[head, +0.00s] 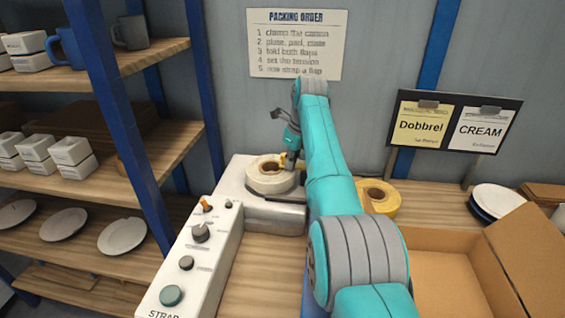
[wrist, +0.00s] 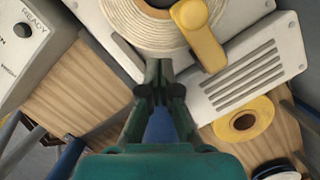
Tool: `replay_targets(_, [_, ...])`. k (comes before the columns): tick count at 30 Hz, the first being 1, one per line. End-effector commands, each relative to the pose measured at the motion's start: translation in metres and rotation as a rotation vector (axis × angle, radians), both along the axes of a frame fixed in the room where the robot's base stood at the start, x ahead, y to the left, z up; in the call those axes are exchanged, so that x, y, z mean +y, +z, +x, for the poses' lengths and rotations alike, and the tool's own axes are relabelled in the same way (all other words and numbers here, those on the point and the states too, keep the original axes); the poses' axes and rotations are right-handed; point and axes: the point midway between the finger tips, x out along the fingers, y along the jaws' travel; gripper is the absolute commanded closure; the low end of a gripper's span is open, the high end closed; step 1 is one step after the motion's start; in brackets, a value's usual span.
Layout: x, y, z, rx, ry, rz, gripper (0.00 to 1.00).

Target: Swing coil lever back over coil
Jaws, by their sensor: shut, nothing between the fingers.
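The cream strap coil (head: 262,184) lies flat on the white machine in the head view, with a brown core in its middle. It also shows at the top of the wrist view (wrist: 135,32), cut off by the frame edge. The yellow coil lever (wrist: 203,42) overlaps the right part of the coil in the wrist view, its rounded knob near the core and its other end past the coil's outer edge. In the head view the lever (head: 283,159) is small and partly hidden by my arm. My gripper (wrist: 158,66) is shut and empty, near the coil's edge and left of the lever.
A control panel (head: 200,255) with knobs stands left of the coil. A yellow roll (head: 382,200) lies on the wooden bench to the right, also in the wrist view (wrist: 262,116). An open carton (head: 440,255) and stacked plates (head: 497,199) stand further right. Shelves with crockery fill the left.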

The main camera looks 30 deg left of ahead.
Motion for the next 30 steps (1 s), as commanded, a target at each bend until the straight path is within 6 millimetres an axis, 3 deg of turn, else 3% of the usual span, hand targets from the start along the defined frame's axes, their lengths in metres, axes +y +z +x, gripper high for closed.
replay_targets(8, [-0.010, 0.025, -0.001, -0.001, -0.001, 0.000, 1.00])
replay_targets(21, [-0.022, 0.087, -0.011, 0.002, -0.001, -0.002, 1.00])
replay_targets(30, [-0.024, 0.097, -0.012, 0.003, 0.000, -0.002, 1.00])
